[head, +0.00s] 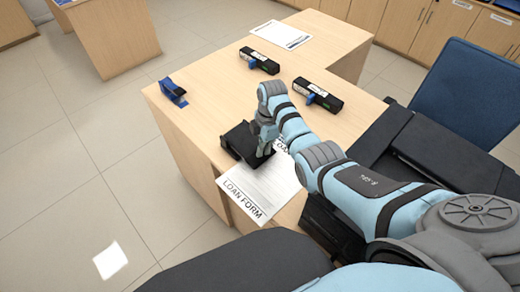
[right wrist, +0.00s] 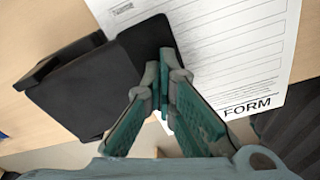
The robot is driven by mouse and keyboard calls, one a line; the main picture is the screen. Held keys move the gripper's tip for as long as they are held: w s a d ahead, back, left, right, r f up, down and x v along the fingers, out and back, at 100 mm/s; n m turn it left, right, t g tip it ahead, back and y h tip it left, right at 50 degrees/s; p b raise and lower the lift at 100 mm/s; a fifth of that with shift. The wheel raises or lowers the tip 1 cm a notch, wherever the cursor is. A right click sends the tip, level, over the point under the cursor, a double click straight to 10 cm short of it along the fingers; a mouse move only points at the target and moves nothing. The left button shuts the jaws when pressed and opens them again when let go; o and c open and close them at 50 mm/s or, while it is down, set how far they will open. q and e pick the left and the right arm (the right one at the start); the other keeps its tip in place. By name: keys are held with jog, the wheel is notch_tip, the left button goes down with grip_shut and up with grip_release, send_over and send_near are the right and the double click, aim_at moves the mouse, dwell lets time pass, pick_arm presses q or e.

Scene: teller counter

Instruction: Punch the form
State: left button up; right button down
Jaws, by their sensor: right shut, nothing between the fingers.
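The white loan form (head: 262,188) lies on the wooden counter near its front edge, with its title toward me. It also shows in the right wrist view (right wrist: 235,45), right of the fingers. A black hole punch (head: 236,140) stands at the form's far left edge; in the right wrist view (right wrist: 85,100) it overlaps the form's edge. My right gripper (head: 262,152) is over the punch's right side, fingers pointing down. Its fingertips (right wrist: 163,62) are together and empty; I cannot tell whether they touch the punch. My left gripper is not visible.
A blue tape dispenser (head: 173,92) stands at the counter's left edge. Two black devices with blue parts (head: 259,60) (head: 318,96) lie farther back. Another printed sheet (head: 281,35) lies at the far end. A blue chair (head: 470,95) stands at the right.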

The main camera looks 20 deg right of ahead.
aim_at(272, 151)
jog(key=shift+s+d+r, duration=0.1)
jog(key=d+p, duration=0.1)
jog(key=d+r, duration=0.1)
jog(key=shift+d+r+p, duration=0.1)
jog(key=shift+d+p, duration=0.25)
jog(key=shift+d, duration=0.1)
notch_tip(272, 151, up, 7)
jog(key=shift+d+r, duration=0.15)
jog(key=shift+d, duration=0.2)
dwell(0.6)
